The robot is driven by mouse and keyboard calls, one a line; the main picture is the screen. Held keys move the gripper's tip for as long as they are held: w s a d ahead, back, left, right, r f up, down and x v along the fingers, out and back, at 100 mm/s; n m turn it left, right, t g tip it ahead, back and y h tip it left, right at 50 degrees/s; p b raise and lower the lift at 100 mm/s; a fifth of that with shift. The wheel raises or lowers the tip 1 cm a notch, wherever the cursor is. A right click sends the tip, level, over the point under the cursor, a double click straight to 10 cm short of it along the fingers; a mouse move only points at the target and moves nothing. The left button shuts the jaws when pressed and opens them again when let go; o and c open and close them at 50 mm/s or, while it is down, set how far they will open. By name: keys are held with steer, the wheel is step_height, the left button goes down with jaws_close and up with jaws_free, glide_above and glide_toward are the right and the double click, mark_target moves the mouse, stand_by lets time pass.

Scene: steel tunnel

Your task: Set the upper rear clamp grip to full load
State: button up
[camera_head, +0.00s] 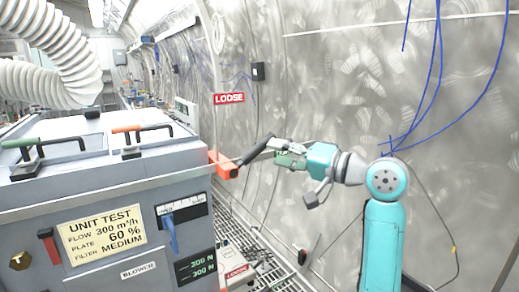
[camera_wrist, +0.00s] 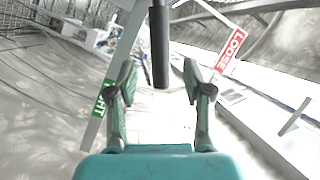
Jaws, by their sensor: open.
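The upper rear clamp has an orange block (camera_head: 223,165) on the right side of the grey unit. Its black grip (camera_head: 256,152) slants up and right from the block to my gripper (camera_head: 279,152). In the wrist view the black grip (camera_wrist: 160,45) comes down from the top between the two fingers of my gripper (camera_wrist: 158,78). The fingers are open, with a visible gap on each side of the grip. A red LOOSE sign (camera_head: 229,98) is above the clamp; it also shows in the wrist view (camera_wrist: 229,50).
The grey unit (camera_head: 105,180) carries a yellow label (camera_head: 102,239), a scale with a blue lever (camera_head: 171,233) and a display reading 300 N twice (camera_head: 195,266). Green (camera_head: 45,144) and orange (camera_head: 142,130) handles sit on its lid. Another LOOSE sign (camera_head: 237,272) is low down. Tunnel wall is close right.

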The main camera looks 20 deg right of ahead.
mark_target(263, 149)
steer(key=shift+x, duration=3.1)
jaws_close()
